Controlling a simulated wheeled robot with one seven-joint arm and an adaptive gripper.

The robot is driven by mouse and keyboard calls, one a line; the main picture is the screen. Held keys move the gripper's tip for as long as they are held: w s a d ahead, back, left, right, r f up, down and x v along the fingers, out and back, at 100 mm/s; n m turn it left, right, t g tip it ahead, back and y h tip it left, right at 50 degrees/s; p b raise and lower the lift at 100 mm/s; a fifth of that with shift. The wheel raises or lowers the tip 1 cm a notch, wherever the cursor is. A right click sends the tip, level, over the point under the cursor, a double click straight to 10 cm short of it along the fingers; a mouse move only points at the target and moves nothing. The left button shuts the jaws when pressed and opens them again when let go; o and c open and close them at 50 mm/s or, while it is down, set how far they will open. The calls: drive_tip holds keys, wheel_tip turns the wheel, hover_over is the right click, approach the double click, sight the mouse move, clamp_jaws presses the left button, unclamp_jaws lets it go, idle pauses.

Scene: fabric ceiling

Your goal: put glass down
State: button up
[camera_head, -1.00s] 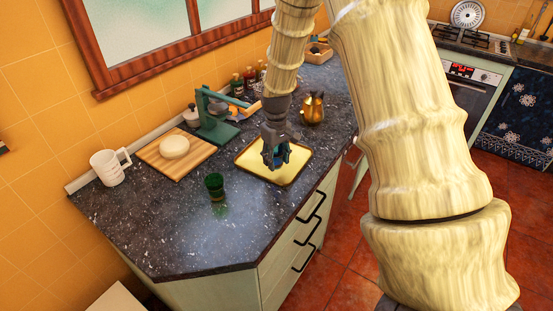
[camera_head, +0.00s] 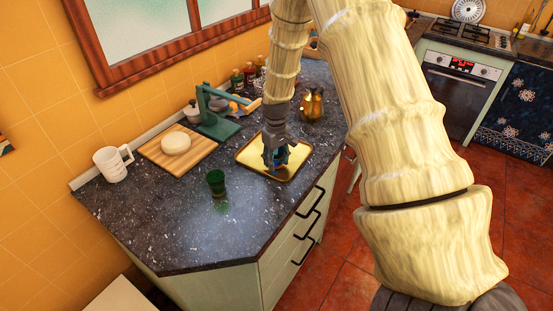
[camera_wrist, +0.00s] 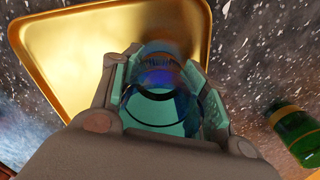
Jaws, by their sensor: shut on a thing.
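My gripper (camera_head: 276,165) is shut on a translucent blue glass (camera_wrist: 160,78). In the head view the glass shows only as a small blue patch between the fingers, over the golden tray (camera_head: 252,152) on the dark counter. In the wrist view the fingers (camera_wrist: 163,100) flank the glass on both sides, and the tray (camera_wrist: 60,45) shows beyond and to the left. I cannot tell whether the glass touches the tray. A green glass (camera_head: 216,184) stands upright on the counter, left of and nearer than the tray; it also shows at the right in the wrist view (camera_wrist: 297,130).
A cutting board (camera_head: 155,158) with a pale round item (camera_head: 176,143), a white mug (camera_head: 113,163) and a green press-like tool (camera_head: 212,122) stand to the left. A brass pot (camera_head: 312,105) stands behind the tray. The front of the counter (camera_head: 190,240) is clear.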

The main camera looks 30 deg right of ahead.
drive_tip(key=shift+f, duration=0.15)
drive_tip(key=o, duration=1.1)
drive_tip(key=shift+w+f, duration=0.1)
drive_tip(key=shift+c, duration=0.2)
wheel_tip(320, 180, up, 12)
drive_tip(key=b, duration=0.4)
drive_tip(key=shift+r, duration=0.2)
